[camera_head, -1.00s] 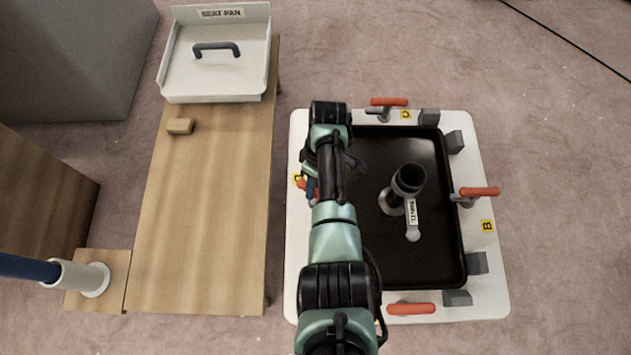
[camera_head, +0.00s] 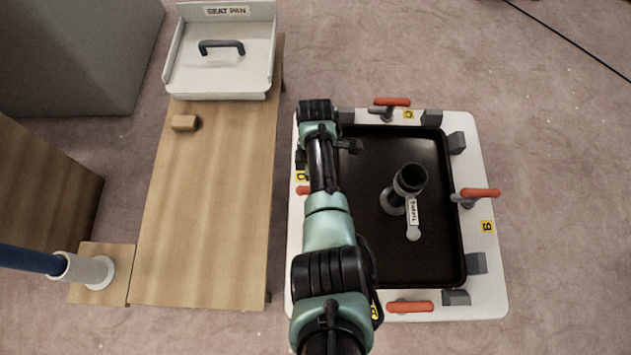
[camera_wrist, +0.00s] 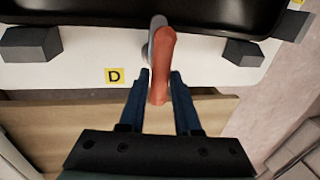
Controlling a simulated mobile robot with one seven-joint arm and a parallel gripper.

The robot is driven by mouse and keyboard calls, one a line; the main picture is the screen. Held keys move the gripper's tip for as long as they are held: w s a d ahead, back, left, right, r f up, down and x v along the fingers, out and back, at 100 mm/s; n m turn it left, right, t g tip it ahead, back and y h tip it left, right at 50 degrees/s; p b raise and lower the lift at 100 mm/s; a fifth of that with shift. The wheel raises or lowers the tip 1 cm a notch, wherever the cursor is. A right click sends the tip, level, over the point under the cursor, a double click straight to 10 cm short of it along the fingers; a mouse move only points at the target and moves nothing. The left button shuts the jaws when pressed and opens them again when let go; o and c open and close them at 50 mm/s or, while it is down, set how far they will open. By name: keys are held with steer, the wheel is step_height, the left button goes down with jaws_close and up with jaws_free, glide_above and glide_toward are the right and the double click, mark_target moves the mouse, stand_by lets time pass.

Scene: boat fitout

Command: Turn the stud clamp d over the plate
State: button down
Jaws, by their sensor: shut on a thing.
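Stud clamp d has an orange handle (camera_wrist: 161,70) on a grey stud in the wrist view, beside the yellow D label (camera_wrist: 114,76). The handle points away from the black plate (camera_wrist: 120,12), out over the edge of the white frame. My gripper (camera_wrist: 159,82) has its two blue fingers on either side of the handle, shut on it. In the head view only a bit of clamp d's handle (camera_head: 303,190) shows at the frame's left side; my arm hides most of my gripper. The black plate (camera_head: 400,260) lies inside the white frame (camera_head: 493,270).
Other orange clamp handles stand at the frame's top (camera_head: 391,101), right (camera_head: 480,192) and bottom (camera_head: 410,307). A black upright cylinder (camera_head: 411,178) with a tag stands on the plate. A wooden bench (camera_head: 210,220) with a white seat pan (camera_head: 222,75) is close on the left.

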steer(key=shift+s+a, duration=0.1)
steer(key=shift+a, duration=0.05)
steer(key=c, duration=0.7)
jaws_free()
steer(key=shift+o, duration=0.2)
step_height(320, 180, up, 13)
steer(key=w+p, duration=0.2)
steer(key=p, duration=0.4)
steer(key=shift+w+f, duration=0.15)
steer(key=shift+w, duration=0.15)
